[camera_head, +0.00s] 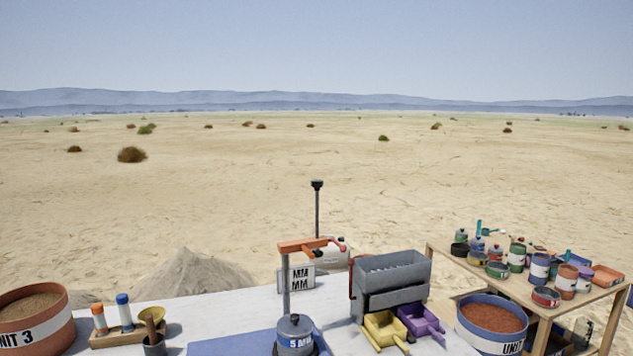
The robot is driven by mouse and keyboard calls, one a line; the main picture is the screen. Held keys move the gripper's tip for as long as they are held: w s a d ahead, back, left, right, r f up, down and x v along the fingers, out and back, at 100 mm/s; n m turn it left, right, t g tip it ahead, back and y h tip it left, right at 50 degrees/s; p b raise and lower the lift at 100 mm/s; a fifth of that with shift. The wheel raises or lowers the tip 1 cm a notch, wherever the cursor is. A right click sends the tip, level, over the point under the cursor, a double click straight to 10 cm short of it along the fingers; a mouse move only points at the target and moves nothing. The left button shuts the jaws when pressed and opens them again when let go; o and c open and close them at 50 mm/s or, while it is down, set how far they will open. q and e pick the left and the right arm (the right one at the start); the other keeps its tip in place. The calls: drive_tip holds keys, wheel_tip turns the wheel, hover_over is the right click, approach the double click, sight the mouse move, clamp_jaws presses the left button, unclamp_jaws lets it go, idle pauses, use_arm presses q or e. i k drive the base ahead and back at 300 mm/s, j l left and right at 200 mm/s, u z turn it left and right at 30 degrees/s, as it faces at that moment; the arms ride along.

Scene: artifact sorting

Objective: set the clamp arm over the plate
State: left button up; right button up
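An orange clamp arm (303,245) sits at the top of an upright grey post on the white table. A grey-blue lidded sieve can (295,336) with a "5 MM" label stands at the foot of the post, cut by the lower picture edge. I cannot tell which piece is the plate; the can's lid (295,321) is a round flat cover with a knob. Neither of my grippers is in view.
A grey splitter box (391,280) with a yellow tray (386,330) and a purple tray (420,320) is to the right. The white tabletop (225,306) is partly clear.

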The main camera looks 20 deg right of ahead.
sight(303, 244)
drive_tip(key=i+l, duration=0.1)
drive_tip(key=l, duration=0.5)
drive_tip(key=i+l, duration=0.1)
drive_tip(key=l, duration=0.5)
drive_tip(key=i+l, duration=0.1)
drive_tip(key=l, duration=0.55)
drive_tip(key=i+l, duration=0.1)
drive_tip(key=l, duration=0.5)
drive_tip(key=i+l, duration=0.1)
drive_tip(key=l, duration=0.5)
